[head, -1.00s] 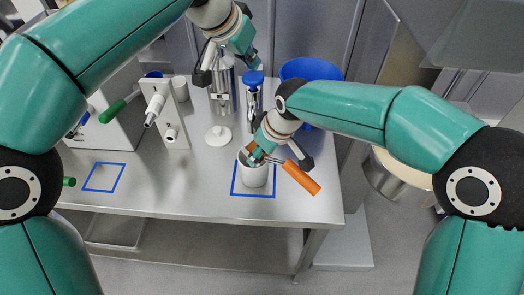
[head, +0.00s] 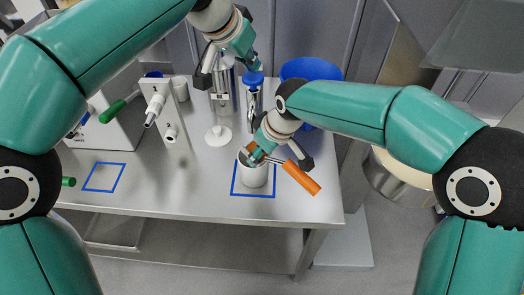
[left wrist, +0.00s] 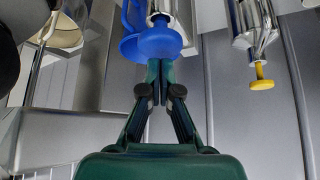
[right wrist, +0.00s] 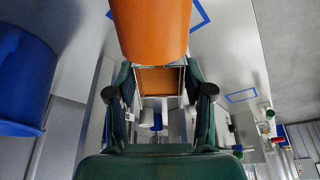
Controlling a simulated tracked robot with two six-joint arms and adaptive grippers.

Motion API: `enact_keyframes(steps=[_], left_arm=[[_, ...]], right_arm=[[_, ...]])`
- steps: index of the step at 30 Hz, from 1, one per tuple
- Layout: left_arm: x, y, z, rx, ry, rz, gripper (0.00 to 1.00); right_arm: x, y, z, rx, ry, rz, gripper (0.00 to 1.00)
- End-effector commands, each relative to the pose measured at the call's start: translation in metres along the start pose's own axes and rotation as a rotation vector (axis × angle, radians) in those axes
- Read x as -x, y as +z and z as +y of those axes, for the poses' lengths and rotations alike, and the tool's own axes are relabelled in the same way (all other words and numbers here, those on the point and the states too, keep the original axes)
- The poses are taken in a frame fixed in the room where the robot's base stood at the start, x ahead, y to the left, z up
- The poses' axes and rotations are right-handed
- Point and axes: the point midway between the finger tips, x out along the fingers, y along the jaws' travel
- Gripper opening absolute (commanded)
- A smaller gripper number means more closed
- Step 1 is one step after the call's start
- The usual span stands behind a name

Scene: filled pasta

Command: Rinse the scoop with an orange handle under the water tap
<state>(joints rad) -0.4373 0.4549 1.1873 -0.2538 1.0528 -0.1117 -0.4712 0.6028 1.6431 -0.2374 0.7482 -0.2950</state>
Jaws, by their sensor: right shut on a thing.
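The scoop's orange handle (head: 302,178) slants down to the right beside the white cup (head: 254,178). My right gripper (head: 271,150) is shut on the scoop. The handle (right wrist: 150,28) fills the top middle of the right wrist view. The scoop's head is mostly hidden by the gripper, at the cup's mouth; I cannot tell how deep it is. The steel tap with a blue top (head: 252,78) stands behind the cup. My left gripper (left wrist: 160,72) has its fingertips together, at the blue part (left wrist: 152,44) in the left wrist view. I see no water stream.
The cup stands in a blue outlined square (head: 237,192) on the steel table (head: 180,200). A blue bucket (head: 312,68) is behind at right. A white stand with spouts (head: 170,115) is at left. A second blue outline (head: 104,178) is empty. A pot (head: 400,180) is beyond the right edge.

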Motion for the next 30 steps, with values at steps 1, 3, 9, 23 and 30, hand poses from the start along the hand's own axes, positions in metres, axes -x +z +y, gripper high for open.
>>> enact_keyframes(steps=[1, 3, 9, 23, 30], left_arm=[[-0.001, 0.001, 0.000, 0.000, 0.000, -0.001, 0.00], [-0.003, 0.002, 0.000, 0.001, -0.001, 0.001, 0.00], [-0.008, 0.006, 0.000, 0.000, 0.000, 0.000, 0.00], [-0.020, 0.014, 0.000, 0.000, 0.000, -0.002, 0.00], [-0.020, 0.014, 0.000, 0.000, 0.000, -0.002, 0.00]], right_arm=[[0.000, 0.000, 0.000, 0.000, 0.000, 0.001, 0.17], [0.000, 0.000, 0.000, 0.000, 0.000, 0.001, 0.17], [0.000, 0.000, 0.000, 0.000, 0.000, 0.001, 0.17], [0.000, 0.000, 0.000, 0.000, 0.000, 0.001, 0.17], [0.000, 0.000, 0.000, 0.000, 0.000, 0.001, 0.17]])
